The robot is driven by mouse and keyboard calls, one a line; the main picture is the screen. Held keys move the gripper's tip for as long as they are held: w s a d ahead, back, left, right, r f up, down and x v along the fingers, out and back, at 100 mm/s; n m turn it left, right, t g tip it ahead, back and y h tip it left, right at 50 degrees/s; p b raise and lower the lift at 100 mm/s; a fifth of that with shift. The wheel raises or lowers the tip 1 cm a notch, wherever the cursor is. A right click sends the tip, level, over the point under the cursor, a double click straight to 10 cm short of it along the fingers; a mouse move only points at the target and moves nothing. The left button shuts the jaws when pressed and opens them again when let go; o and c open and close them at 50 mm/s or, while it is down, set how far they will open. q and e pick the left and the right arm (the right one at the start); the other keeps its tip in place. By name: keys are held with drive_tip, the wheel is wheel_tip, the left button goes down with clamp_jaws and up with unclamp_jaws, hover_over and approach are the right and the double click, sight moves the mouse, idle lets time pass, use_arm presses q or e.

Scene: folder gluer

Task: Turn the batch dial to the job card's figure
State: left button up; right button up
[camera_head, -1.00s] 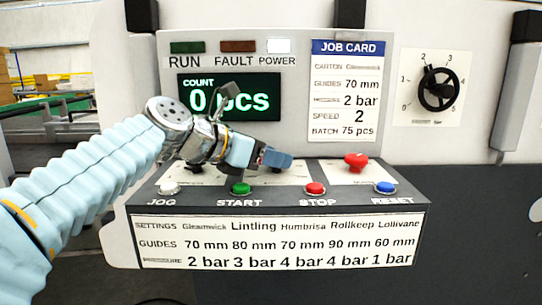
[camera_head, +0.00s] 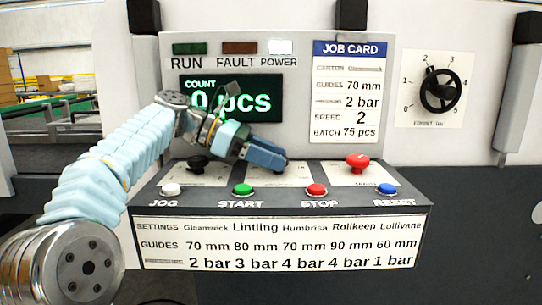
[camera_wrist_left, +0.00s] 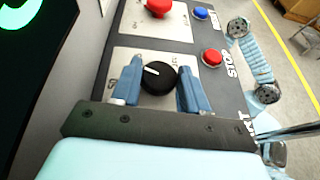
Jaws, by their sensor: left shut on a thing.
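The job card (camera_head: 349,92) on the machine's panel reads batch 75 pcs. My left gripper (camera_head: 276,163) reaches down to the middle plate of the sloped console and hides most of the dial there. In the left wrist view this black round dial (camera_wrist_left: 158,78) sits between the blue fingers of the left gripper (camera_wrist_left: 161,72), shut on its sides. Its white pointer line is directed up and left in that view. Its scale is largely covered and too small to read. The count display (camera_head: 230,98) shows 0 pcs. My right gripper is not in view.
Another black dial (camera_head: 198,162) is left of the gripper, and a red mushroom knob (camera_head: 357,161) is to its right. White, green, red and blue buttons line the console's front edge. A wall dial (camera_head: 440,90) numbered 0 to 5 is at right. A settings table (camera_head: 280,242) hangs below.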

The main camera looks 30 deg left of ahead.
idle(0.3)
use_arm(q)
drive_tip(key=o, duration=0.9)
drive_tip(key=shift+o, duration=0.2)
wheel_tip(320, 180, up, 3)
drive_tip(key=shift+f, duration=0.1)
drive_tip(key=s+d+r, duration=0.7)
drive_tip(key=s+r, duration=0.3)
drive_tip(key=s, duration=0.1)
drive_tip(key=shift+s+d+r, duration=0.15)
drive_tip(key=shift+s+d, duration=0.15)
drive_tip(key=shift+s, duration=0.1)
